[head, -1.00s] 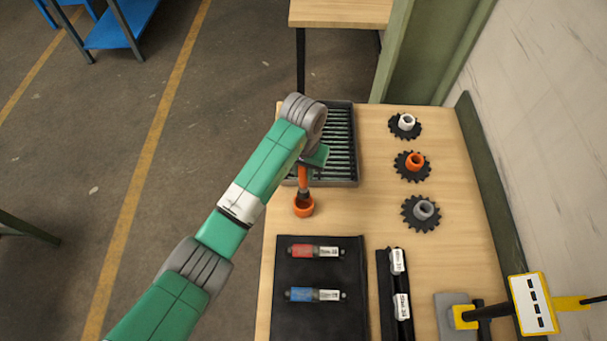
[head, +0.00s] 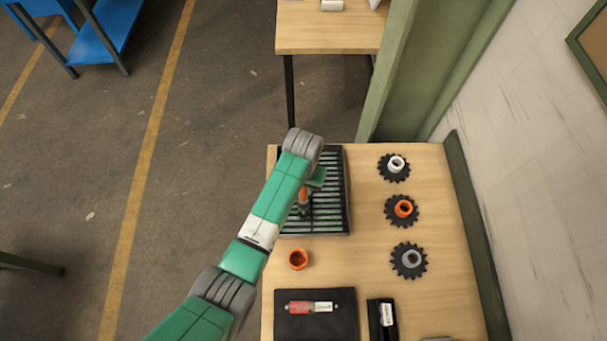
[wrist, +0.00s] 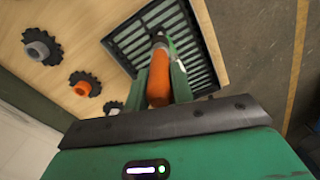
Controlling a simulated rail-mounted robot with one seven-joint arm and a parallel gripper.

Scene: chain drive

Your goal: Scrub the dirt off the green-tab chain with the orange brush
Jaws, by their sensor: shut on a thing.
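My gripper (wrist: 160,88) is shut on the orange brush (wrist: 158,80), with the handle between its two green fingers. In the head view the brush (head: 303,196) hangs over the left part of the dark slatted tray (head: 341,226). The tray also shows in the wrist view (wrist: 205,78), with the brush's dark lower end over its slats. I cannot tell whether the brush touches the slats. I cannot make out a green-tab chain; my arm hides the tray's left side in the head view.
A white-hub sprocket (head: 394,167), an orange-hub sprocket (head: 402,210) and a grey-hub sprocket (head: 409,261) stand at the right. A black mat (head: 340,328) holds a red-marked part (head: 312,307).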

